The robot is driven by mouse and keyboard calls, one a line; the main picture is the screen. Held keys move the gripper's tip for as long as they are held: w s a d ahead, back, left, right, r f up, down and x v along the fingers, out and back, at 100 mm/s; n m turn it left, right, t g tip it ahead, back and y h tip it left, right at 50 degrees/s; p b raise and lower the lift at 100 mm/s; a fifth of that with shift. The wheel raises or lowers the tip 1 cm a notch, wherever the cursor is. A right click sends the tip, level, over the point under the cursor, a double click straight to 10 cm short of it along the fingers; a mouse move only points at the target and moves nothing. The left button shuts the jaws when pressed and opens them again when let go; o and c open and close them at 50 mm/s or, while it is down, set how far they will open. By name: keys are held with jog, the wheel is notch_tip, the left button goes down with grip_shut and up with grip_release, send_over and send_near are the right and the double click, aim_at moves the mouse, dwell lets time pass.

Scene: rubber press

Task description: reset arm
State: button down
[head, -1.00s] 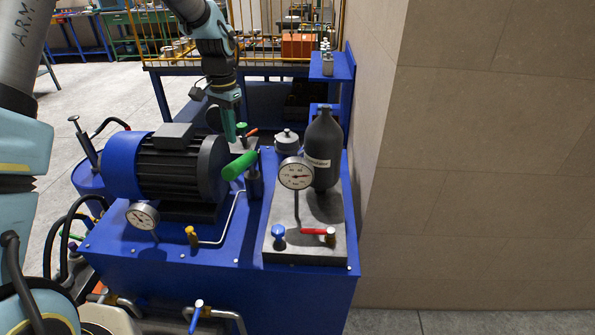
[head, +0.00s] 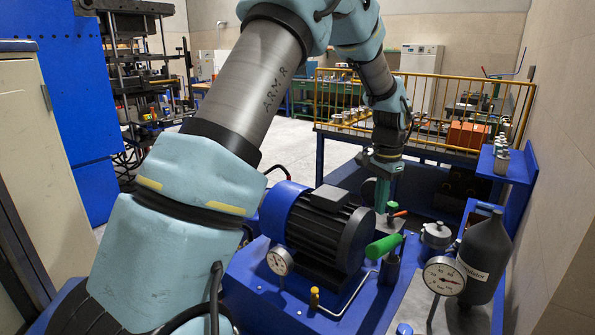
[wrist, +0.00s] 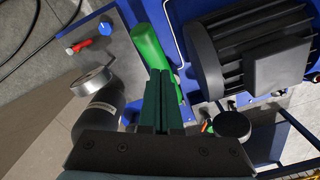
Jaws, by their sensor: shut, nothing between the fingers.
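My arm (head: 262,85) reaches from the lower left, over the blue hydraulic unit, and bends down at its far end. My gripper (head: 383,196) points down behind the electric motor (head: 330,232). In the wrist view my gripper (wrist: 163,100) has its two green fingers together, with nothing seen between them. A green handle (head: 384,246) lies in front of the gripper in the head view. In the wrist view the handle (wrist: 152,50) shows just beyond the fingertips; I cannot tell whether they touch.
A dark accumulator bottle (head: 485,258) and a pressure gauge (head: 443,276) stand at the right, near the wall. A yellow railing (head: 430,95) runs behind. A blue press (head: 60,90) and a pale cabinet (head: 30,160) stand at the left. Open floor (head: 290,150) lies beyond the unit.

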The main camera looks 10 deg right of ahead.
jog(key=s+a+n+t+b, duration=0.2)
jog(key=a+n, duration=0.5)
jog(key=a, duration=1.5)
jog(key=s+a+f+n+b, duration=0.3)
jog(key=s+a+n, duration=0.2)
jog(key=s+a, duration=0.4)
jog(key=a, duration=0.4)
jog(key=shift+s+n, duration=0.15)
jog(key=shift+n, duration=0.25)
